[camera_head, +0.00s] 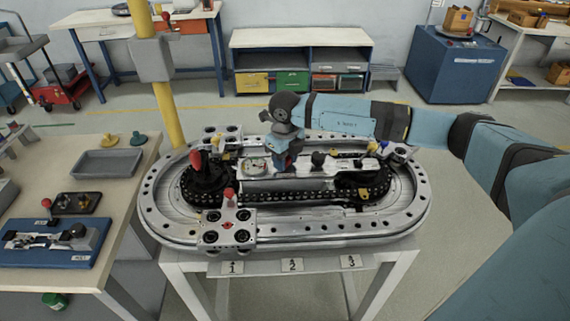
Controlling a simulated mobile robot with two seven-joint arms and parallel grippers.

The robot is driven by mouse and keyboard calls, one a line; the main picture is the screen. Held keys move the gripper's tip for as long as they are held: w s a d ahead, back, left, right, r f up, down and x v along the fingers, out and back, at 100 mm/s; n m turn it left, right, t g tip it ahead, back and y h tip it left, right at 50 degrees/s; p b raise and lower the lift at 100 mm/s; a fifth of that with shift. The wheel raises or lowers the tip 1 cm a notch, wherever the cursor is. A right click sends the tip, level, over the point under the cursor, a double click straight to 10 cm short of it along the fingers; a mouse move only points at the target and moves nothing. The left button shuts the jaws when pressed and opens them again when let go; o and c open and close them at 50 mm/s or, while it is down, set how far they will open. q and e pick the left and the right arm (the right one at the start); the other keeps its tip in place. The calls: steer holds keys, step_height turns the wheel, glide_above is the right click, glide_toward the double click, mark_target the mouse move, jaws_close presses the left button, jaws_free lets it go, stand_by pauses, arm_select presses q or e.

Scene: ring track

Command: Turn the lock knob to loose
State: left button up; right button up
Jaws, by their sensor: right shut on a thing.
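The oval ring track (330,236) stands on a white table in the middle of the view. My right gripper (283,164) points down over the plate (262,184) in the track's middle. It is shut on a small part there, which seems to be the lock knob; the fingers hide most of it, so its turn position cannot be read. A round dial (256,166) lies just left of the gripper, and a black knob (318,158) stands just right of it. My left gripper is not in view.
A carriage with a red knob (229,194) sits at the track's front left. A black lever with a red top (196,160) stands at the left inner end. A yellow post (170,110) rises behind left. A side table (130,200) with a grey tray stands left.

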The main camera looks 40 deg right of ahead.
steer(key=n+b, duration=0.2)
steer(key=n, duration=0.2)
steer(key=shift+f+n, duration=0.1)
steer(key=shift+n, duration=0.2)
steer(key=shift+n+b, duration=0.75)
steer(key=shift+n, duration=0.15)
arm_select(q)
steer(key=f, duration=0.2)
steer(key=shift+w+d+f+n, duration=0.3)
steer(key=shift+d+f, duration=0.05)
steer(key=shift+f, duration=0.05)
arm_select(e)
steer(key=shift+n, duration=0.6)
arm_select(q)
steer(key=shift+b, duration=0.3)
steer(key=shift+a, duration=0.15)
arm_select(e)
steer(key=o, duration=0.9)
steer(key=shift+r, duration=0.2)
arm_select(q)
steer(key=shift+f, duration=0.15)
arm_select(e)
step_height(320, 180, up, 14)
steer(key=shift+f, duration=0.15)
